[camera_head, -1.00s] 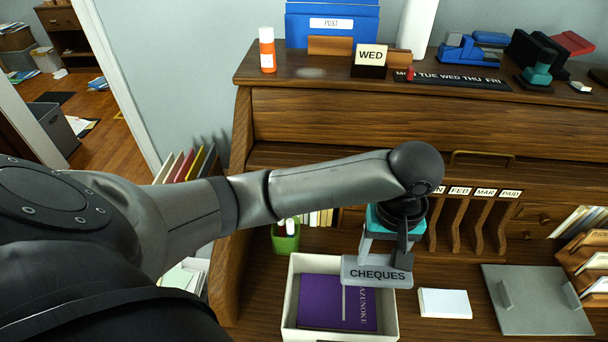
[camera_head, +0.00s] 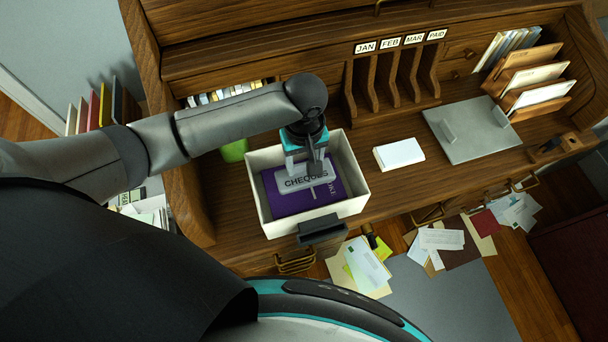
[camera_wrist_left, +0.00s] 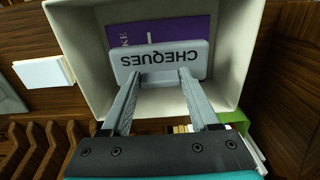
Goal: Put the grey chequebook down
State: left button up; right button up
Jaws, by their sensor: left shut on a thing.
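The grey chequebook (camera_head: 307,177), lettered CHEQUES, is held by my left gripper (camera_head: 309,166) inside the white open box (camera_head: 258,213) on the desk. It is over the purple book (camera_head: 283,195) in the box; I cannot tell whether it touches the book. In the left wrist view my left gripper (camera_wrist_left: 160,80) is shut on the near edge of the chequebook (camera_wrist_left: 158,62), with the box walls (camera_wrist_left: 232,55) around it. My right gripper is not in view.
A white paper stack (camera_head: 399,154) and a grey board (camera_head: 468,130) lie right of the box. A green cup (camera_head: 234,150) stands behind it. Upright dividers (camera_head: 385,82) stand at the back. Papers (camera_head: 365,265) are scattered on the floor.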

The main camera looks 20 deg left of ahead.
aim_at(304, 171)
pick_arm(q)
notch_tip(304, 171, down, 5)
jog(key=shift+f+b, duration=0.1)
jog(key=shift+b, duration=0.6)
jog(key=shift+f, duration=0.15)
jog(key=shift+f, duration=0.2)
jog(key=shift+f, duration=0.35)
jog(key=o, duration=1.4)
jog(key=shift+r, duration=0.1)
